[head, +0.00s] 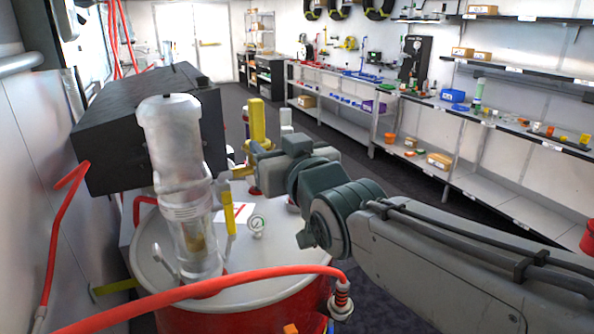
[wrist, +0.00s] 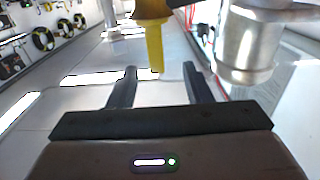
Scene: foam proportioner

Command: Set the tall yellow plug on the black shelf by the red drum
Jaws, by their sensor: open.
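A tall yellow plug-like piece (head: 257,121) stands upright beyond my wrist in the head view; its lower part is hidden by my arm. My gripper (head: 222,180) is open beside the clear cylinder, above the drum's top. In the wrist view, a yellow piece (wrist: 154,45) lies between and beyond the open fingers (wrist: 158,75), with no finger visibly touching it; I cannot tell which yellow piece it is. The red drum (head: 280,308) has a pale top. A black, flat-topped box-like body (head: 140,145) is behind it at left; I see no other black surface close to the drum.
The clear cylinder (head: 180,165), a yellow lever (head: 229,212) and a gauge (head: 257,224) crowd the drum top. A red hose (head: 200,289) crosses in front. A white piece (head: 286,121) stands right of the tall yellow one. Shelves (head: 500,118) line the right wall.

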